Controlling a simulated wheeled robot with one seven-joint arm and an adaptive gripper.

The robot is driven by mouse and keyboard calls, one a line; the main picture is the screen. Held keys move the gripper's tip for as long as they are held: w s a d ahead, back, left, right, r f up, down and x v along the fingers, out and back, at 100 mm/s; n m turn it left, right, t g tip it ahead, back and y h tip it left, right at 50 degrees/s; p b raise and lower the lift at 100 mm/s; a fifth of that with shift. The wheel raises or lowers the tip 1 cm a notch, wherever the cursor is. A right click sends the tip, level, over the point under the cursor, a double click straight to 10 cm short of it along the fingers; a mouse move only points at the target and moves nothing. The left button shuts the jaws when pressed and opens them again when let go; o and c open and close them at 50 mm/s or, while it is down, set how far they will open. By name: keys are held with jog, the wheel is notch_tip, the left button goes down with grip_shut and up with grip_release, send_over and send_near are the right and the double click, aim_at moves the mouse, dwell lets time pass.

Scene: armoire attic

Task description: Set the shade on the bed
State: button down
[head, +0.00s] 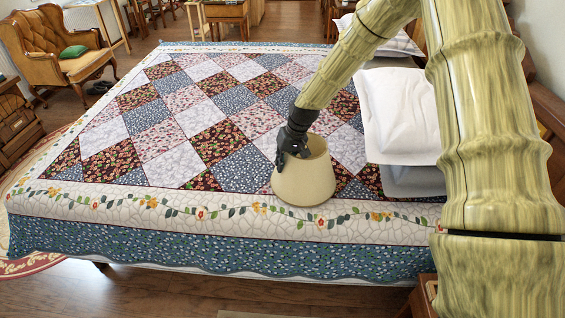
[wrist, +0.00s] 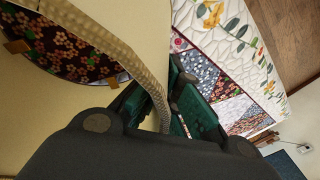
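The shade (head: 303,182) is a cream, cone-shaped lampshade, wider at the bottom. It stands upright over the bed's quilt (head: 215,97), near the front edge; its lower rim looks level with the quilt, but I cannot tell if it bears its full weight there. My gripper (head: 291,148) is at the shade's upper left rim. In the wrist view my gripper's green-padded fingers (wrist: 165,105) lie on both sides of the shade's wall (wrist: 115,45), closed on it. Dark floral quilt shows through the shade's opening. The fingertips are partly hidden.
White pillows (head: 398,115) lie on the bed to the right of the shade. A tan tufted armchair (head: 62,50) with a green cushion stands at the back left. The quilt left of the shade is clear. Wooden floor (head: 200,292) runs along the front.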

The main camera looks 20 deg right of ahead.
jog(key=shift+f, duration=0.5)
jog(key=c, duration=1.6)
grip_release()
jog(key=shift+o, duration=0.2)
jog(key=shift+r, duration=0.1)
